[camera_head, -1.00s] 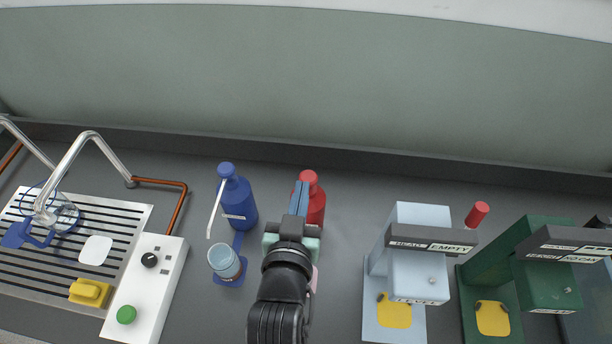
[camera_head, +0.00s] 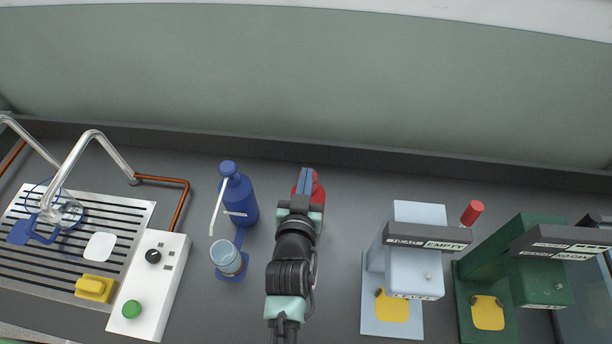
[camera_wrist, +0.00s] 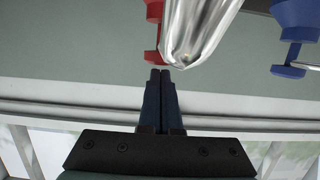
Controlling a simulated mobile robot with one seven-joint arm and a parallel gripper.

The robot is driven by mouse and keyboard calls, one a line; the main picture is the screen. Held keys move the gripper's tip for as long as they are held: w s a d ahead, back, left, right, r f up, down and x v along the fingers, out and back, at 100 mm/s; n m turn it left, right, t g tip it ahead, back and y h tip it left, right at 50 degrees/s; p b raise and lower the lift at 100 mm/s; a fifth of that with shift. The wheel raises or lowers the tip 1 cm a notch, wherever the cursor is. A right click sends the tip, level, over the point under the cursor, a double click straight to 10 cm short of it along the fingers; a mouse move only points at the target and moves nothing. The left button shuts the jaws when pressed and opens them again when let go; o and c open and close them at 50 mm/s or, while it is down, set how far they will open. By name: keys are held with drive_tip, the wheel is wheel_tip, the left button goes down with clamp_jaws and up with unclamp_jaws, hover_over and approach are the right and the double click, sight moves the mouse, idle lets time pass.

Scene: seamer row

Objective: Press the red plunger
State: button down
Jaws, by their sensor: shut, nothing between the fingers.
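The red bottle (camera_head: 318,194) with the red plunger stands at the back middle of the counter. In the head view my gripper (camera_head: 305,175) covers most of its top, so the plunger is largely hidden. My gripper is shut and empty, with its dark fingers pointing to the back. In the wrist view a red part of the dispenser (camera_wrist: 153,12) shows just beyond the closed fingertips (camera_wrist: 160,74). I cannot tell whether the fingertips touch it.
A blue bottle (camera_head: 240,203) with a pale spout stands left, with a cup (camera_head: 227,258) before it. Grey (camera_head: 415,270) and green (camera_head: 545,275) seamers stand right. A drain tray (camera_head: 30,265) and control box (camera_head: 150,290) are left. A shiny metal piece (camera_wrist: 195,30) shows in the wrist view.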

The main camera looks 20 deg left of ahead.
wheel_tip(320, 180, down, 3)
drive_tip(key=b, duration=0.2)
drive_tip(key=shift+r+b, duration=0.15)
drive_tip(key=shift+b, duration=0.2)
drive_tip(key=shift+r, duration=0.2)
wheel_tip(320, 180, up, 4)
drive_tip(key=p, duration=0.3)
drive_tip(key=shift+w, duration=0.1)
drive_tip(key=b+v, duration=0.2)
drive_tip(key=v, duration=0.8)
idle(0.4)
